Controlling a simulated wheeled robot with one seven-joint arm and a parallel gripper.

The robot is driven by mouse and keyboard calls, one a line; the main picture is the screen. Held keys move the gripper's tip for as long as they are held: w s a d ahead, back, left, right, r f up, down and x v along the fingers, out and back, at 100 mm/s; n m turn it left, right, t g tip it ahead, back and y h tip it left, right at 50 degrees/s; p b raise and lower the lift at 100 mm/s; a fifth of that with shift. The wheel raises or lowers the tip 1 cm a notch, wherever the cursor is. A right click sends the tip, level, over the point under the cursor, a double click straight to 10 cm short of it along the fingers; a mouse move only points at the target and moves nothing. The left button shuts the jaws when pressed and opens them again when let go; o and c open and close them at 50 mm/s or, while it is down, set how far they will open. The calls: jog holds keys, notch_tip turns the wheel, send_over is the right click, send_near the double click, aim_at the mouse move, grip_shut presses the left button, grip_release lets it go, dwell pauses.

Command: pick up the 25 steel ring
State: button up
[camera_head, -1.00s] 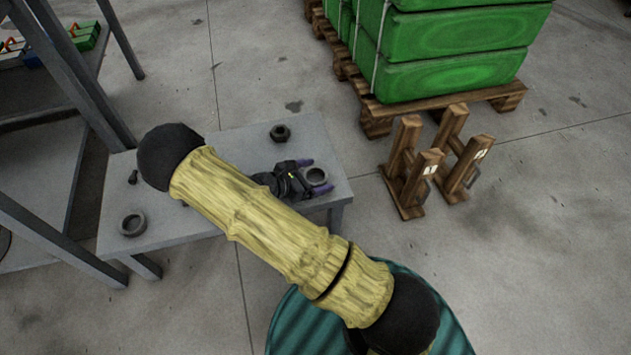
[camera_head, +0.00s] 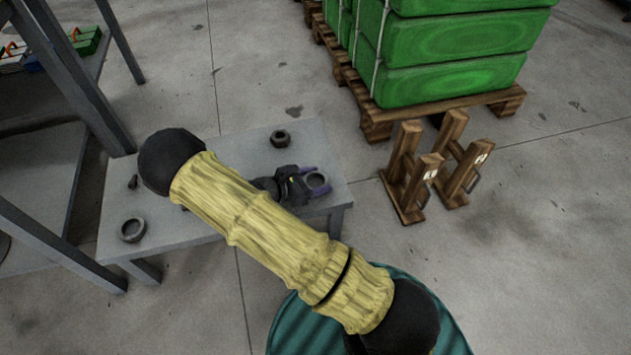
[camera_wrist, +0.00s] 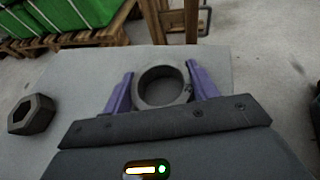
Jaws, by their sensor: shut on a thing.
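A grey steel ring (camera_head: 318,187) is at the right end of the grey table (camera_head: 230,150). The wrist view also shows this ring (camera_wrist: 143,97), flat and with its hole facing up. My gripper (camera_wrist: 160,90) has one purple finger on each side of it and is shut on it from outside. In the head view my gripper (camera_head: 313,180) is low at the tabletop. The ring looks to be at table level; I cannot tell whether it touches the table. No number is readable on it. My arm hides part of the table.
A second, larger-looking ring (camera_head: 132,230) lies at the table's left end, with a small dark bolt (camera_head: 132,182) behind it. A hex nut (camera_head: 280,138) lies near the back edge. Wooden stands (camera_head: 410,180) and a pallet of green sacks (camera_head: 450,60) are to the right.

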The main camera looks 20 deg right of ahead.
jog(key=shift+r, duration=0.15)
notch_tip(320, 180, up, 10)
jog(key=p, duration=0.6)
dwell(0.4)
